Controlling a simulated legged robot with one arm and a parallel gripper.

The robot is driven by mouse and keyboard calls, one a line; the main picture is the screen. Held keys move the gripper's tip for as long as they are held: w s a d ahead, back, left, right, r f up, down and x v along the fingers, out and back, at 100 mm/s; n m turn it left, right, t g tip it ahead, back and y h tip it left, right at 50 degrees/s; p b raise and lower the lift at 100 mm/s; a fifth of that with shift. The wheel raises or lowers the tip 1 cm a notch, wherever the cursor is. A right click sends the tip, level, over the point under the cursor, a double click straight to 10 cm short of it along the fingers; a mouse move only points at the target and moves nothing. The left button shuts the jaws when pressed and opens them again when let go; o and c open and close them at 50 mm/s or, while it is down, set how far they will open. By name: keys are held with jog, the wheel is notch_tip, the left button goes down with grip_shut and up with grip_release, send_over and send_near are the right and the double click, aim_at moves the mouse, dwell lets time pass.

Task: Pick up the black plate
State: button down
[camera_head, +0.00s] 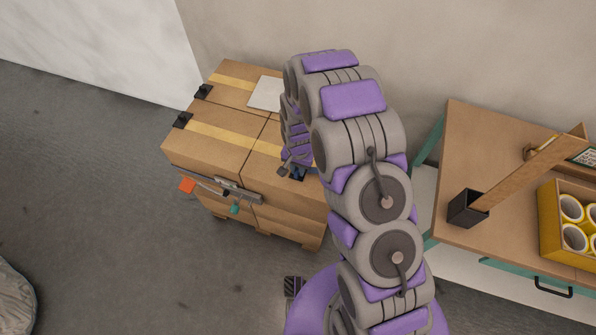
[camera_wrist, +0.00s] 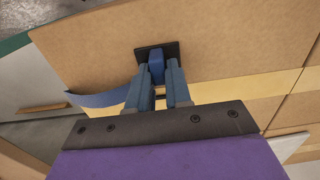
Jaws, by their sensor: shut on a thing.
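In the wrist view, a small dark square plate (camera_wrist: 143,51) lies against the tan cardboard face. A blue upright piece (camera_wrist: 157,67) shows at its middle, between my fingers. My gripper (camera_wrist: 158,75) has its two blue-grey fingers around this piece and is shut on it. The fingers hide part of the plate, and I cannot tell whether the plate touches the cardboard. In the head view, my gripper (camera_head: 297,173) is over the cardboard box (camera_head: 205,148), and the plate cannot be made out there.
Black corner pieces (camera_head: 182,120) sit on the box's left edge, and a white sheet (camera_head: 266,94) lies on top. A blue strip (camera_wrist: 100,99) curves left of my fingers. On the right, a table (camera_head: 475,150) holds a yellow box of tape rolls (camera_head: 572,238) and a wooden bar (camera_head: 530,170).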

jog(key=shift+r, duration=0.1)
notch_tip(320, 180, up, 4)
jog(key=shift+f+p, duration=0.2)
jog(key=shift+p, duration=0.5)
jog(key=s+d+r+p, duration=0.1)
jog(key=s+d+p, duration=0.1)
jog(key=s, duration=1.3)
jog(key=shift+s+d+p, duration=0.3)
jog(key=shift+d, duration=0.2)
jog(key=shift+r, duration=0.1)
